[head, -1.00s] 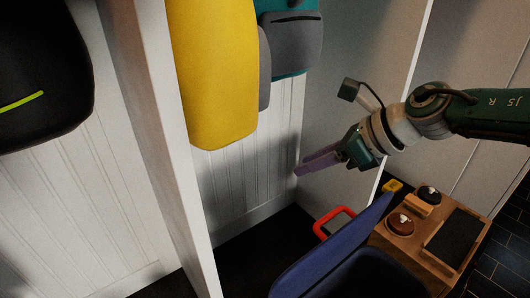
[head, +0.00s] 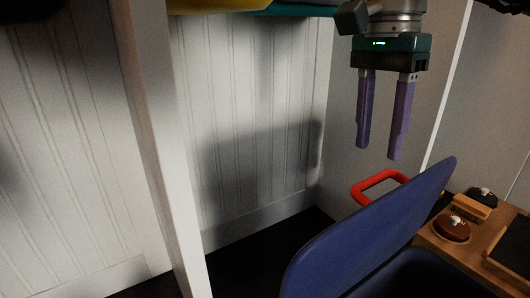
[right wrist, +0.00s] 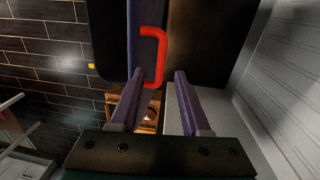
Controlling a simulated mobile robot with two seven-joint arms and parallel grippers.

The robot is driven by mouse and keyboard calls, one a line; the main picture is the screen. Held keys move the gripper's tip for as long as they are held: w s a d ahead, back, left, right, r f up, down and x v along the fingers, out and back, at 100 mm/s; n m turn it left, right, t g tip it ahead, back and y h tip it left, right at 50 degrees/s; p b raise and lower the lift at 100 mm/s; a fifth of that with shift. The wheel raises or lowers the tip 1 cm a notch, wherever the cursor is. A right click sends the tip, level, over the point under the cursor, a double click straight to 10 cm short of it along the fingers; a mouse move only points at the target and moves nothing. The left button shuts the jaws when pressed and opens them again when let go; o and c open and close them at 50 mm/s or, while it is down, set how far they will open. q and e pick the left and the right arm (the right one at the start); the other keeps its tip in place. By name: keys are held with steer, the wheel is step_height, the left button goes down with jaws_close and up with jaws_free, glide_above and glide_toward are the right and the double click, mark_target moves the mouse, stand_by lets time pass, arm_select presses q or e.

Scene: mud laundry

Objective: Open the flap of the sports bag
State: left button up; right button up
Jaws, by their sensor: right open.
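The blue sports bag (head: 420,278) is at the lower right of the head view, cut off by the bottom edge. Its blue flap (head: 375,225) stands up at a slant, with a dark blue hollow to its right. A red handle loop (head: 372,183) sticks out behind the flap's upper left side. My right gripper (head: 379,152) is open and empty, its purple fingers pointing down above the red handle, apart from it. In the right wrist view the handle (right wrist: 161,52) lies beyond the fingertips (right wrist: 159,74), between their lines. My left gripper is not in view.
A wooden tray or bench top (head: 470,245) with a brown round tin (head: 452,228) and a wooden brush (head: 472,207) is right of the bag. A white cubby divider (head: 165,150) stands at left; a panelled wall (head: 250,110) is behind. The dark floor between divider and bag is clear.

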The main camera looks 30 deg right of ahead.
mark_target(373, 178)
step_height(373, 178, down, 5)
steer(key=shift+s+r, duration=0.1)
steer(key=shift+s, duration=0.05)
steer(key=shift+c, duration=0.4)
jaws_close()
stand_by(1.0)
